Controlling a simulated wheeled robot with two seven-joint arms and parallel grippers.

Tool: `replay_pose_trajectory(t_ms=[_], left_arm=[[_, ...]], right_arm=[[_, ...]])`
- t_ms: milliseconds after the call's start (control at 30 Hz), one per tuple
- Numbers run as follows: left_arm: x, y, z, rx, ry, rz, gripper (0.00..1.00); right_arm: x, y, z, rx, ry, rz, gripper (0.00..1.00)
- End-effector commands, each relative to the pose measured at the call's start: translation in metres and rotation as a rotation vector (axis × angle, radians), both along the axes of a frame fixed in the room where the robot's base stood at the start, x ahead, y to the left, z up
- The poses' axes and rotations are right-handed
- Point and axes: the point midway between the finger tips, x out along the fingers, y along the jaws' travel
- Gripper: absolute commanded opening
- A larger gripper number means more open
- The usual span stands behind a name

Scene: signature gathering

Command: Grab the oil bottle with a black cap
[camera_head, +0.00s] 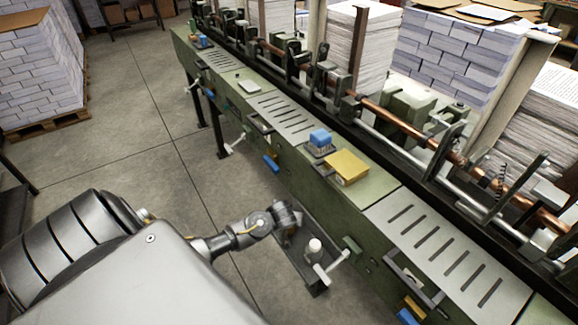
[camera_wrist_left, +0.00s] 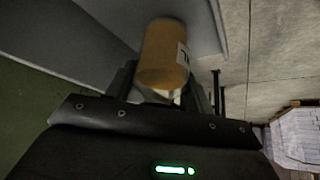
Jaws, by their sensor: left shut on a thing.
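In the left wrist view, an amber-brown cylindrical bottle (camera_wrist_left: 163,57) with a pale label bearing dark print sits between the fingers of my left gripper (camera_wrist_left: 160,92). The gripper is shut on it. No black cap can be made out in this view. In the head view, my left gripper (camera_head: 287,218) is low beside the green machine, over the narrow tray (camera_head: 292,252) on its side. The held bottle cannot be clearly seen there. A small container with a pale top (camera_head: 315,245) stands in the tray, right of the gripper. My right gripper is out of view.
The long green machine (camera_head: 330,205) runs diagonally across the head view. A blue block (camera_head: 320,138) and a yellow pad (camera_head: 346,167) lie on its top. A crank handle (camera_head: 335,265) juts out by the tray. The concrete floor (camera_head: 140,120) at left is open, beyond it a paper pallet (camera_head: 45,120).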

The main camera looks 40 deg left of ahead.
Motion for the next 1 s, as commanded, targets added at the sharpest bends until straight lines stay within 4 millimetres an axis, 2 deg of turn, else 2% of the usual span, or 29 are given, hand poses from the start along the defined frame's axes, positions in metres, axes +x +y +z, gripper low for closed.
replay_pose_trajectory(t_ms=[333, 467, 567, 667, 833, 1000], left_arm=[[0.0, 0.0, 0.004, -0.001, 0.0, -0.001, 0.29], [0.001, -0.001, 0.017, -0.003, -0.003, 0.0, 0.29], [0.0, -0.001, 0.034, -0.003, -0.003, 0.001, 0.29], [-0.018, -0.006, 0.052, -0.003, -0.002, -0.002, 0.29], [-0.05, -0.014, 0.093, -0.003, -0.003, 0.0, 0.29], [-0.091, -0.024, 0.107, 0.0, -0.001, -0.004, 0.29]], right_arm=[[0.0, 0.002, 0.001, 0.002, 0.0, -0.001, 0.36], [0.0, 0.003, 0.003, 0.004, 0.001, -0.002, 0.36], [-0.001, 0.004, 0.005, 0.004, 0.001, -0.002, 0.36], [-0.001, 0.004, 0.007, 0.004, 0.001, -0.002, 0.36], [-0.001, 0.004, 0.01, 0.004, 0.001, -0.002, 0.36], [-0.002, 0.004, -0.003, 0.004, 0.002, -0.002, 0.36]])
